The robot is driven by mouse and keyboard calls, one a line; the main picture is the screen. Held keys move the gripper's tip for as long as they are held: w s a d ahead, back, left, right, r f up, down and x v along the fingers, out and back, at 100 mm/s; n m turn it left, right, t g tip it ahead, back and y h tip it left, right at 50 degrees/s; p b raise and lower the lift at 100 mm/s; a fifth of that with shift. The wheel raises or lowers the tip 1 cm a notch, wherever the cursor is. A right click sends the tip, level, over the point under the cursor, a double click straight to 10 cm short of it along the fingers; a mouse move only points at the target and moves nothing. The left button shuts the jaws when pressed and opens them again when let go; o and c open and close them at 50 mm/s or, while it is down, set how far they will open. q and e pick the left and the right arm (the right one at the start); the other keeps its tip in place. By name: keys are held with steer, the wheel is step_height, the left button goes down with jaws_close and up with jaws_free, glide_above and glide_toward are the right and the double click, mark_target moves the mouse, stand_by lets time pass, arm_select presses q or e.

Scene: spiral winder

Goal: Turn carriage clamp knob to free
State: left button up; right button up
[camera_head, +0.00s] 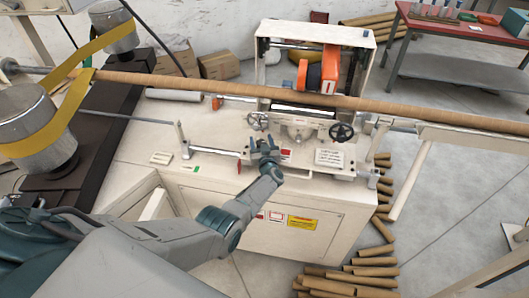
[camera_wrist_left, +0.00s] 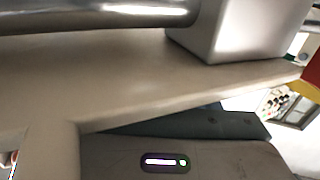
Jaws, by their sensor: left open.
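The carriage (camera_head: 299,121) sits at the middle of the white machine, under the long brown tube, with a dark handwheel at its left (camera_head: 258,121) and another at its right (camera_head: 341,132). I cannot pick out the clamp knob with certainty; my gripper may cover it. My left gripper (camera_head: 267,147) is at the front rail, just below the left handwheel, with its jaws apart and nothing visibly held. Whether it touches anything is unclear. The left wrist view shows a shiny metal rod (camera_wrist_left: 125,12) and a pale block (camera_wrist_left: 245,28) very close. My right gripper is not in view.
The long brown tube (camera_head: 200,83) crosses above the machine. A white frame with an orange unit (camera_head: 330,70) stands behind the carriage. A label plate (camera_head: 329,157) lies right of the gripper. Loose brown tubes (camera_head: 365,272) lie on the floor at right.

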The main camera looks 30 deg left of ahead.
arm_select(q)
steer(key=v, duration=0.9)
steer(key=shift+s+d, duration=0.2)
steer(key=shift+s, duration=0.05)
